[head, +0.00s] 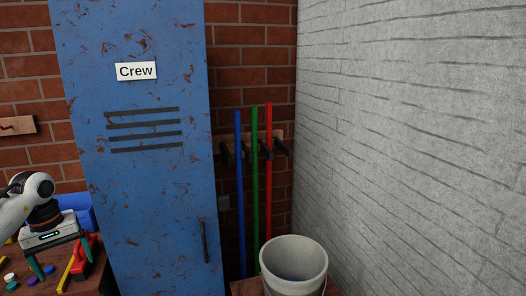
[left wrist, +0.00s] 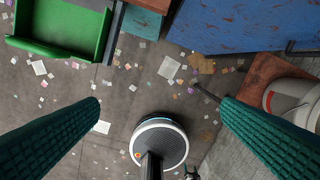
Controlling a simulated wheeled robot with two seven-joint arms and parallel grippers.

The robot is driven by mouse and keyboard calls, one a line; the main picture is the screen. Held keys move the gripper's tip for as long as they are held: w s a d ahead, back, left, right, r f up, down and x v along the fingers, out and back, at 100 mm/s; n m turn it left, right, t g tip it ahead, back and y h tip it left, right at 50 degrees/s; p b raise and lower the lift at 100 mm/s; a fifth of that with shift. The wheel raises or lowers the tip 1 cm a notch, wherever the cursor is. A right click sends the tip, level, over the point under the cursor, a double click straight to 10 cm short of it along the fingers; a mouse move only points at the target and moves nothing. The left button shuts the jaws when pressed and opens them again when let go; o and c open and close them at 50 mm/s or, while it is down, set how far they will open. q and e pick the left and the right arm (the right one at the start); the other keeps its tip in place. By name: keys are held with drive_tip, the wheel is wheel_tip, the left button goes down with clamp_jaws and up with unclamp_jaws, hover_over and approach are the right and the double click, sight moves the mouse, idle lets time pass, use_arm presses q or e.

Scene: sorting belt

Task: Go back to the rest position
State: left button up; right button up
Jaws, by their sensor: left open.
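My left gripper (head: 62,268) is at the lower left of the head view, over the cluttered corner of a table. In the left wrist view its two teal ribbed fingers (left wrist: 160,103) are spread wide apart with nothing between them. The floor shows below the gap. My right gripper does not show in either view.
A blue bin (head: 75,208), a red object (head: 83,262) and small coloured pieces are near the left gripper. A rusty blue locker (head: 150,190) marked "Crew" stands right of it. A white bucket (head: 294,270) stands farther right. A green tray (left wrist: 60,47) shows in the wrist view.

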use_arm(q)
drive_tip(key=w+d+f+n+t+h, duration=0.25)
drive_tip(key=d+f+n+h, duration=0.35)
drive_tip(key=d+f, duration=0.4)
drive_tip(key=w+d+f+n+t+h, duration=0.1)
drive_tip(key=w+d+f+n+h, duration=0.3)
drive_tip(key=d+f+n, duration=0.45)
drive_tip(key=s+d+f+n+t, duration=0.3)
drive_tip(key=f+n+t, duration=0.3)
drive_tip(key=f+n, duration=0.7)
drive_tip(key=s+a+f+n+y, duration=0.3)
drive_tip(key=s+f+n+y, duration=0.6)
drive_tip(key=s+f+n, duration=1.25)
drive_tip(key=s+d+f+n+g, duration=0.1)
drive_tip(key=s+f+n+g, duration=0.2)
drive_tip(key=s, duration=0.6)
drive_tip(key=s+d+f+n+g+y, duration=0.1)
drive_tip(key=s+f+n, duration=0.3)
drive_tip(key=s, duration=0.6)
drive_tip(key=s+d+f+n+g, duration=0.1)
drive_tip(key=s+f+n+g, duration=0.3)
drive_tip(key=s, duration=0.6)
drive_tip(key=shift+s+n+g+y, duration=0.15)
drive_tip(key=shift+n+g+y, duration=0.2)
drive_tip(key=shift+n, duration=0.75)
